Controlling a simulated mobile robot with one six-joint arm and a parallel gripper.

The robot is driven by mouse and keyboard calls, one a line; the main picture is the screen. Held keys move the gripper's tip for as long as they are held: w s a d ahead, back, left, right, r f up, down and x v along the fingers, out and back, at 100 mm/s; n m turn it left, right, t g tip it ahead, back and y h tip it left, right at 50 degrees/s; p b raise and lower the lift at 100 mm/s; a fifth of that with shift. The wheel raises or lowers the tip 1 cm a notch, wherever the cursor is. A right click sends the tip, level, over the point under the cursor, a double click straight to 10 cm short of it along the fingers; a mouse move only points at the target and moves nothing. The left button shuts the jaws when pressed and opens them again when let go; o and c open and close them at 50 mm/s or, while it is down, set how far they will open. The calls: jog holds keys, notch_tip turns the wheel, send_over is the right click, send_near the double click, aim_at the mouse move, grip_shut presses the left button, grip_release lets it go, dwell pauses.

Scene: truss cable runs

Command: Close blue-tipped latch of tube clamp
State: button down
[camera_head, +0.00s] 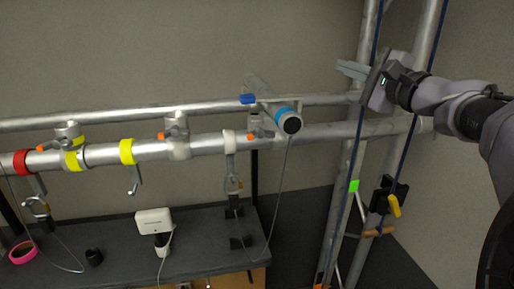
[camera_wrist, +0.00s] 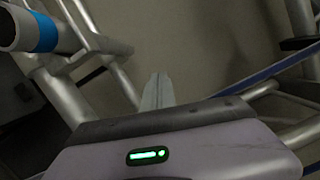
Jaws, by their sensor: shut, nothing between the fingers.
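The blue-tipped latch (camera_head: 248,99) sticks out to the left from the tube clamp at the right part of the horizontal truss. A short tube with a blue band (camera_head: 284,118) and dark end is beside it, pointing toward the camera. The blue-banded tube also shows at the upper left of the wrist view (camera_wrist: 42,34). The latch itself I cannot make out in the wrist view. My gripper (camera_head: 350,69) is shut and empty, up and to the right of the latch, near the upright truss tubes. Its closed fingers also show in the wrist view (camera_wrist: 157,92), touching nothing.
Orange-tipped clamps (camera_head: 167,135) sit along the horizontal tubes, with red and yellow bands (camera_head: 127,151). Upright tubes (camera_head: 357,150) with a dark blue cable stand close to my gripper. A dark table (camera_head: 205,240) below holds a white box (camera_head: 153,221). The wall area above the rails is free.

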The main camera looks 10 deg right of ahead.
jog(key=s+d+f+b, duration=0.3)
jog(key=s+d+b, duration=0.25)
jog(key=s, duration=0.45)
jog(key=s+a+f+n+g+b, duration=0.1)
jog(key=a+f+n+g+b, duration=0.2)
jog(key=a+f, duration=0.45)
jog(key=s+a+f+n+g+y+b, duration=0.15)
jog(key=a+f+b, duration=0.35)
jog(key=f, duration=0.6)
jog(key=s+a+f+n+g+h+b, duration=0.1)
jog(key=a+f+g+b, duration=0.3)
jog(key=a+f, duration=0.45)
jog(key=s+a+f+n+g+h+b, duration=0.1)
jog(key=s+f+b, duration=0.4)
jog(key=f, duration=0.6)
jog(key=s+a+f+n+g+h+b, duration=0.1)
jog(key=s+f+n+b, duration=0.3)
jog(key=f, duration=0.8)
jog(key=s+a+f+n+g+h+b, duration=0.1)
jog(key=s+a+f+n+g+b, duration=0.1)
jog(key=s+f+b, duration=0.5)
jog(key=shift+a+f+n, duration=0.25)
jog(key=shift+f+n, duration=0.4)
jog(key=shift+f, duration=2)
